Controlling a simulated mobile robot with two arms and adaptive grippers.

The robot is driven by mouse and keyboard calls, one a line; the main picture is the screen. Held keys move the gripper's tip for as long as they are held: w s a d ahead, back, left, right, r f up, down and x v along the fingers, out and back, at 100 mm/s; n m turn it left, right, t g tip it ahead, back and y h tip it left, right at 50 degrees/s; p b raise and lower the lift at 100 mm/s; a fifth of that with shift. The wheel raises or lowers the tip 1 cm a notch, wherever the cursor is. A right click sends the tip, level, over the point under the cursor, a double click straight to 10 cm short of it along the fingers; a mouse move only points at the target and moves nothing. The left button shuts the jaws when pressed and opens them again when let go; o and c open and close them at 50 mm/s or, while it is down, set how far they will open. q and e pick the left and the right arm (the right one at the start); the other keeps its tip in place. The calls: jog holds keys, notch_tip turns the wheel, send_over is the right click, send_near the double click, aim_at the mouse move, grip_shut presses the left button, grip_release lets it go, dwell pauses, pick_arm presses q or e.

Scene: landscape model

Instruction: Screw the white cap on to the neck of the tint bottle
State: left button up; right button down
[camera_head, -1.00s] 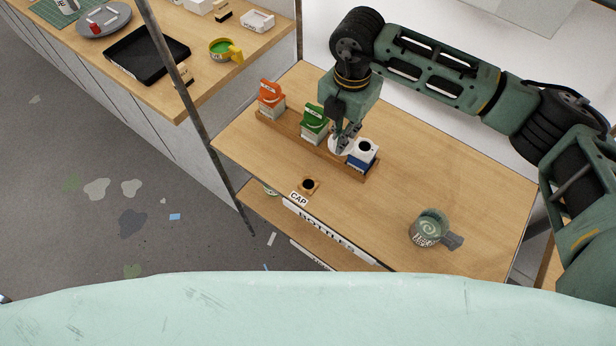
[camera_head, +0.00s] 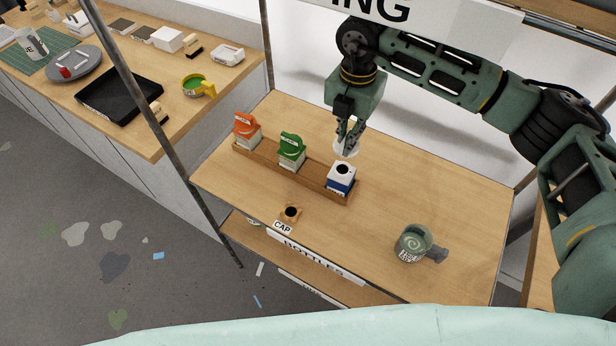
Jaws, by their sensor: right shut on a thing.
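The tint bottle (camera_head: 341,182), white on top with a blue lower part, stands upright at the right end of a wooden rack, its dark round neck opening uncovered. My right gripper (camera_head: 347,143) points down just above and behind this bottle in the picture. It is shut on the white cap (camera_head: 346,152), which is partly hidden by the fingers. The cap appears apart from the neck; the exact height gap is hard to tell. My left gripper is not in view.
The rack (camera_head: 315,184) also holds an orange-topped bottle (camera_head: 246,130) and a green-topped bottle (camera_head: 291,151). A grey-green mug (camera_head: 414,243) stands front right. The table's right side is mostly clear.

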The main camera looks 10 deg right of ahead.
jog(key=shift+f+b, duration=2.25)
jog(key=shift+f, duration=0.65)
jog(key=shift+b, duration=0.55)
jog(key=shift+f+b, duration=1.05)
jog(key=shift+f, duration=0.25)
jog(key=c, duration=1.7)
grip_release()
jog(key=shift+r, duration=0.1)
jog(key=shift+c, duration=0.2)
notch_tip(320, 180, up, 12)
